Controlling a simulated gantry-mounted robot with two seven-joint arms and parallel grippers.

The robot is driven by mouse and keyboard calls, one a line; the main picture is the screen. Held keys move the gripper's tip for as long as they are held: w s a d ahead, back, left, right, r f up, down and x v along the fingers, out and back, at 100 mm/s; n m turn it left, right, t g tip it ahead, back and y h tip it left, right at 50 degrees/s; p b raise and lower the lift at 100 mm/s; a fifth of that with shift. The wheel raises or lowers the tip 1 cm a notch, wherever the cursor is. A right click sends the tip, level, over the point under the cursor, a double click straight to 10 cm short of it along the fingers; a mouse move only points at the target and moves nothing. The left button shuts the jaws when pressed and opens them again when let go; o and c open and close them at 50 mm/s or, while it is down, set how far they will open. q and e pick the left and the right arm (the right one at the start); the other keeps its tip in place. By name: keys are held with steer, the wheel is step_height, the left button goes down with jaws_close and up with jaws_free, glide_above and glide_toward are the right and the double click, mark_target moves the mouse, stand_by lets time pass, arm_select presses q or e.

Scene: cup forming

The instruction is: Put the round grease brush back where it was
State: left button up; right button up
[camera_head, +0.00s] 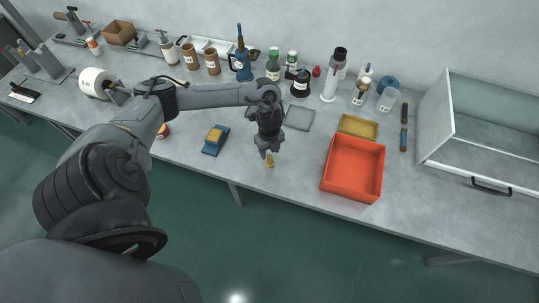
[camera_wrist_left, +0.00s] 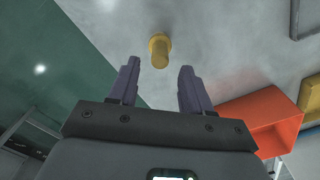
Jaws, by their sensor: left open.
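My left gripper (camera_head: 267,152) points down over the front part of the bench. In the left wrist view its two fingers (camera_wrist_left: 157,75) are apart with nothing between them. A small yellow, round-headed piece (camera_head: 270,161) stands on the bench just beyond the fingertips; it also shows in the wrist view (camera_wrist_left: 159,50), apart from the fingers. I cannot tell whether it is the grease brush. A blue pot (camera_head: 241,68) with an upright dark handle (camera_head: 239,36) stands at the back. My right gripper is not in view.
An orange-red bin (camera_head: 354,167) stands right of my gripper, with a yellow tray (camera_head: 357,126) behind it. A blue block with a yellow top (camera_head: 215,139) lies to the left. Several bottles line the back. A glass-sided cabinet (camera_head: 484,132) stands at right. The bench front edge is close.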

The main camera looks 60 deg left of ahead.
arm_select(q)
step_height(320, 180, up, 5)
steer(key=shift+w+r+p, duration=0.1)
steer(key=shift+p, duration=0.35)
steer(key=shift+d, duration=0.35)
steer(key=w+d+f+n+t+h, duration=0.1)
steer(key=d+t, duration=0.2)
steer(key=d, duration=0.9)
steer(key=w+d+f+n+t+h, duration=0.1)
steer(key=w+d+t+h, duration=0.15)
steer(key=d, duration=0.95)
steer(key=s+d+r+n+t+y, duration=0.1)
steer(key=s+d+r+n+y, duration=0.15)
steer(key=r+n, duration=0.2)
steer(key=s+a+r+n+g, duration=0.1)
steer(key=s+a+n+g, duration=0.2)
steer(key=s+n, duration=0.6)
steer(key=s+a, duration=0.1)
steer(key=s, duration=0.1)
steer(key=shift+s+r+y, duration=0.35)
steer(key=shift+s+y, duration=0.05)
steer(key=shift+a+r, duration=0.1)
